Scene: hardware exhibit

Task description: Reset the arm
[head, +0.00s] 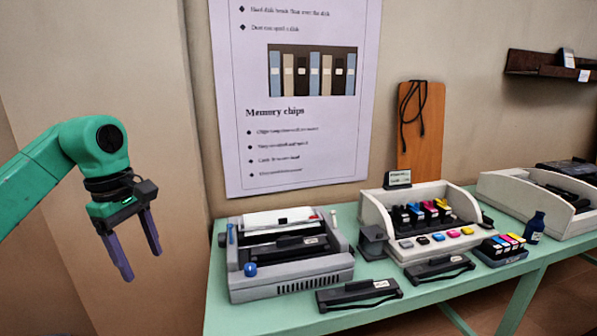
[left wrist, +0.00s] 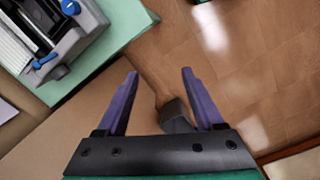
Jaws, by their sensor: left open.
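My left arm comes in from the left in the head view, green with a black wrist. Its gripper (head: 139,257) hangs in the air left of the table, with the two purple fingers pointing down, spread apart and empty. In the left wrist view the gripper (left wrist: 159,75) also shows open, with nothing between the fingertips but wall and floor behind. The fingers touch nothing. My right gripper shows in neither view.
A green table (head: 225,317) holds a grey printer-like machine (head: 290,287), a white cartridge tray (head: 437,250), two black toner units (head: 359,295) and a small blue bottle (head: 535,226). A wall poster (head: 290,185) and a wooden board (head: 424,150) stand behind. Left of the table is free.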

